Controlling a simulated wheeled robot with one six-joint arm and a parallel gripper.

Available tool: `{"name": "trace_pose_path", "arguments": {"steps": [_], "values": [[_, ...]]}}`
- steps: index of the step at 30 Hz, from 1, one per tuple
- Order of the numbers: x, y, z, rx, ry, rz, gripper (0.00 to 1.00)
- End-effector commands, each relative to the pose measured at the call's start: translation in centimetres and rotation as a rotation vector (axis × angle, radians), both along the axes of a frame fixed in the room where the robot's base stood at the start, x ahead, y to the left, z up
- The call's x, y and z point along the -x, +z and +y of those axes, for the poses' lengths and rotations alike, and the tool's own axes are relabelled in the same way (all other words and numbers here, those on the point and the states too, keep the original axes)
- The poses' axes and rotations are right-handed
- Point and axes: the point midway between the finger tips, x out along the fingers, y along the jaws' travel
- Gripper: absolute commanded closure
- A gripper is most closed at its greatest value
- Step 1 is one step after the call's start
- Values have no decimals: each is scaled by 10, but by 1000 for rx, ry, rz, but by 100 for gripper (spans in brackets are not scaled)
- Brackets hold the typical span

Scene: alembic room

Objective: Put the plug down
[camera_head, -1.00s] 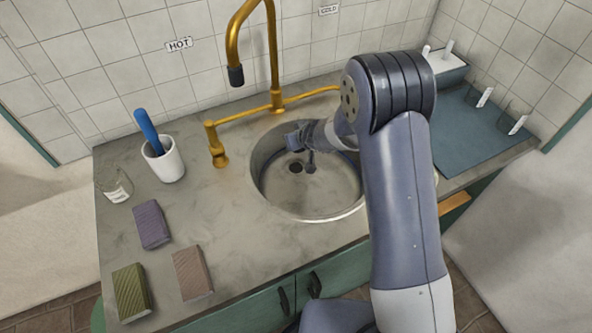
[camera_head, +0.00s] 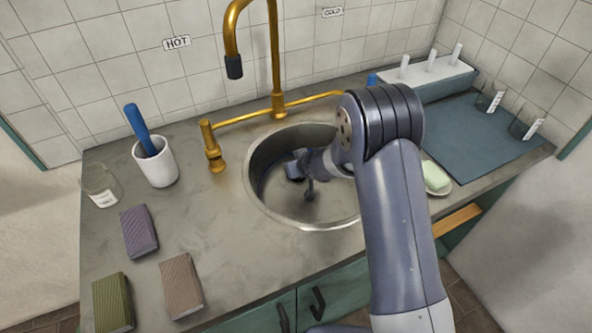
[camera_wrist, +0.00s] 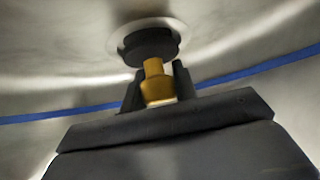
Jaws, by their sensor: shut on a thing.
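In the wrist view my gripper (camera_wrist: 158,82) is shut on the brass knob of the plug (camera_wrist: 155,88). A round dark part lies beyond the knob, against the pale ring of the drain (camera_wrist: 116,42). I cannot tell whether the plug is seated in the drain or just above it. In the head view my gripper (camera_head: 309,188) points down inside the round metal sink (camera_head: 290,214), low near its bottom. The plug and drain cannot be made out there.
The brass tap (camera_head: 276,60) stands behind the sink. A white cup with a blue-handled tool (camera_head: 156,165), a glass jar (camera_head: 101,186) and sponges (camera_head: 138,231) are at left. Soap on a dish (camera_head: 436,177) and a blue mat (camera_head: 470,135) are at right.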

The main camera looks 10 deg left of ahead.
Motion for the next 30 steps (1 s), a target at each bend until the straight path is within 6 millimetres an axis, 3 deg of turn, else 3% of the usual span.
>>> {"name": "trace_pose_path", "arguments": {"steps": [1, 13, 14, 16, 23, 30], "values": [[0, -8, 0, -1, 0, -1, 99], [0, -11, 0, -1, 0, -1, 99], [0, -10, 0, -1, 0, -1, 70], [0, -10, 0, 0, 0, 0, 64], [0, -9, 0, 0, 0, 0, 63], [8, 6, -7, -1, 0, -2, 63]]}}
